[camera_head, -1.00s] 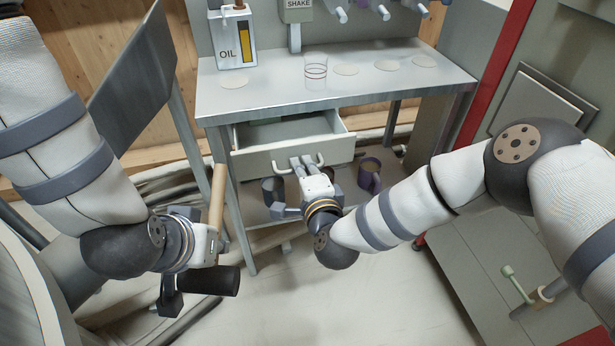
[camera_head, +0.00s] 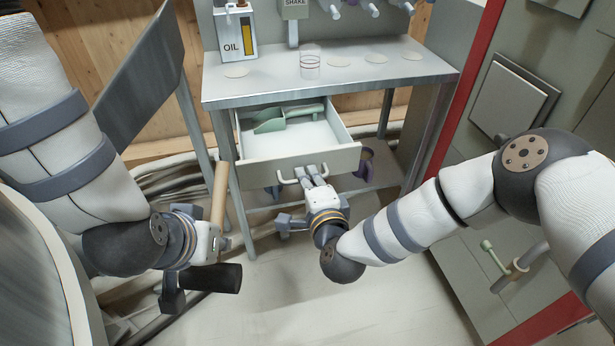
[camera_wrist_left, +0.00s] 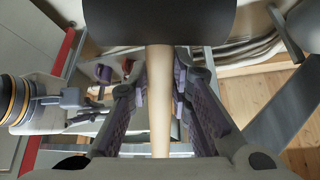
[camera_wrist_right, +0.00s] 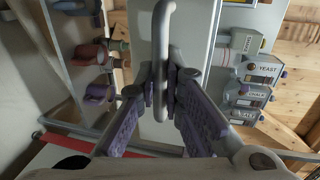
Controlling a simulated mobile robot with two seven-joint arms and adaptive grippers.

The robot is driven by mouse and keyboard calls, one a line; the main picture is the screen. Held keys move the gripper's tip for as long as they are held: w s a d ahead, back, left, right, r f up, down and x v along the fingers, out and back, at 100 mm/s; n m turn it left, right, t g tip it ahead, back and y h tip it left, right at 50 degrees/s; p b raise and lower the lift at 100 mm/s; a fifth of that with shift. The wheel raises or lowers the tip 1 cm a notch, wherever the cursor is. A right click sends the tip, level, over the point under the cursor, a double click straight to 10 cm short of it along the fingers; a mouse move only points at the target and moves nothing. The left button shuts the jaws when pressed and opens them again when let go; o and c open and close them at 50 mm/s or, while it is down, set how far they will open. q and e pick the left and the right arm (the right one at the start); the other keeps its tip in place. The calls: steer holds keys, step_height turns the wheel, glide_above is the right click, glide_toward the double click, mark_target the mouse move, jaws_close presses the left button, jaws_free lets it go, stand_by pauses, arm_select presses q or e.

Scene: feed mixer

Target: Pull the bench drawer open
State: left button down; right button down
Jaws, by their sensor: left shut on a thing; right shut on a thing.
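The bench drawer (camera_head: 253,175) stands well out from under the bench top (camera_head: 330,90), and its pale inside shows. A green scoop (camera_head: 270,124) lies at the back of the drawer. My right gripper (camera_head: 312,173) is at the drawer front, shut on its bar handle (camera_head: 288,178). In the right wrist view the handle (camera_wrist_right: 161,60) runs between the fingers. My left gripper (camera_head: 213,240) is shut on the wooden shaft (camera_head: 219,195) of a mallet with a black head (camera_head: 222,277), held off to the left of the bench. The shaft (camera_wrist_left: 160,100) is between the fingers in the left wrist view.
An oil can (camera_head: 235,35) and a clear glass (camera_head: 310,65) stand on the bench top beside several pale discs. A red post (camera_head: 465,110) and grey cabinet are at right. The floor before the bench is clear.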

steer(key=c, duration=1.7)
jaws_free()
steer(key=v, duration=1.2)
